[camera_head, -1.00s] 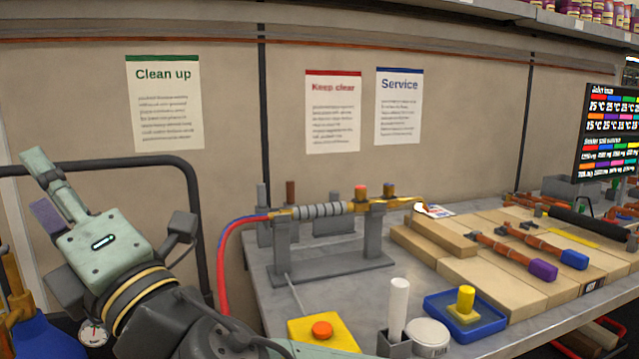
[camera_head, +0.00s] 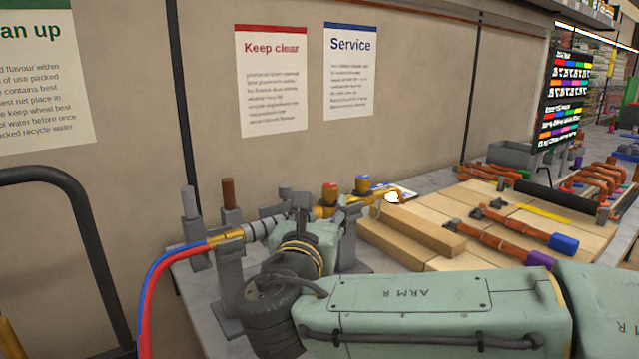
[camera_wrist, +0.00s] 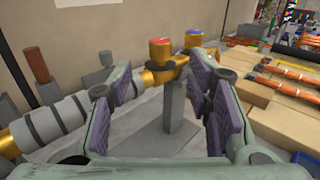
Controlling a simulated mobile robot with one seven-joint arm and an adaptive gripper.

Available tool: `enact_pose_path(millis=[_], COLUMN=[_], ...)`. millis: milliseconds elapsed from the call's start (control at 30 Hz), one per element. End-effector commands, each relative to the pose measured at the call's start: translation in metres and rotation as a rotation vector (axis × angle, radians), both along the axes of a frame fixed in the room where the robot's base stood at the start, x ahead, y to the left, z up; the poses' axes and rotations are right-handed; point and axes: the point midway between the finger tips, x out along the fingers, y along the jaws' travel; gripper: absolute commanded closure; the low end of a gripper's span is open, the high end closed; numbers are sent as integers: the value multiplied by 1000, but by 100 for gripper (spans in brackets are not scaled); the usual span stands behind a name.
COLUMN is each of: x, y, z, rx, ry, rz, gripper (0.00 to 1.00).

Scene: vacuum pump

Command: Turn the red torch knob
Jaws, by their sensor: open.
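The torch (camera_head: 262,226) has a grey ribbed handle and brass ends and lies across a grey stand. Its red-topped brass knob (camera_head: 330,190) stands near the front end, beside a blue-topped knob (camera_head: 362,184). In the wrist view the red knob (camera_wrist: 160,48) is ahead of my gripper (camera_wrist: 163,82), between the two finger lines and beyond the tips. The blue knob (camera_wrist: 193,37) is just to its right. My gripper is open, with purple pads and nothing between them. In the head view my arm hides part of the stand, and the fingers are hard to make out.
Red and blue hoses (camera_head: 160,277) run down from the torch's left end. Wooden blocks (camera_head: 413,231) lie right of the stand, with copper pipe pieces (camera_head: 508,240) on boards. Grey and brown posts (camera_head: 229,193) stand behind the handle. The wall is close behind.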

Motion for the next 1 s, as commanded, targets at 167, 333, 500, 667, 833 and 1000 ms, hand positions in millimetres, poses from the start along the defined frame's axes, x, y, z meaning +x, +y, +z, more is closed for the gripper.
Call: enact_pose_path(millis=[167,333,500,667,833,1000], x=[25,58,85,99,103,103], y=[-5,-9,-13,-15,-16,-16], z=[2,3,3,1,0,0], rx=[-1,0,2,1,2,2], ry=[1,1,0,0,-1,0], rz=[-3,-1,1,3,2,2], gripper=[54,54,54,54,54,54])
